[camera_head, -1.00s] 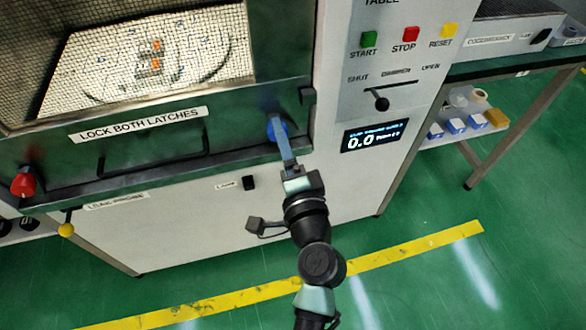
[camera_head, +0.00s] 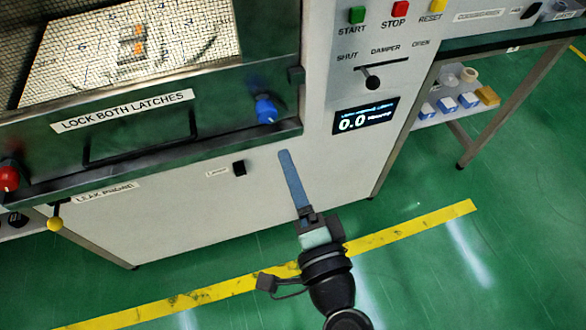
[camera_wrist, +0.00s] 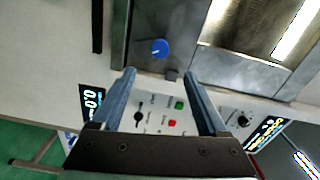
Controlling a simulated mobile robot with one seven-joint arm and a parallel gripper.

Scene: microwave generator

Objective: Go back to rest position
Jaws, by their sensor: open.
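My gripper (camera_head: 285,155) is in front of the white lower panel of the microwave generator (camera_head: 215,215), below and right of the blue latch knob (camera_head: 266,110). In the wrist view its two blue-grey fingers (camera_wrist: 160,78) stand wide apart with nothing between them. The blue knob also shows in the wrist view (camera_wrist: 159,48), beyond the fingertips and apart from them. The red latch knob (camera_head: 9,179) is at the left end of the door's lower edge. The door looks shut against the cabinet.
The control panel has a green start button (camera_head: 357,14), a red stop button (camera_head: 400,9), a damper lever (camera_head: 371,82) and a display (camera_head: 365,116) reading 0.0. A side table (camera_head: 520,50) stands at the right. A yellow line (camera_head: 410,228) crosses the open green floor.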

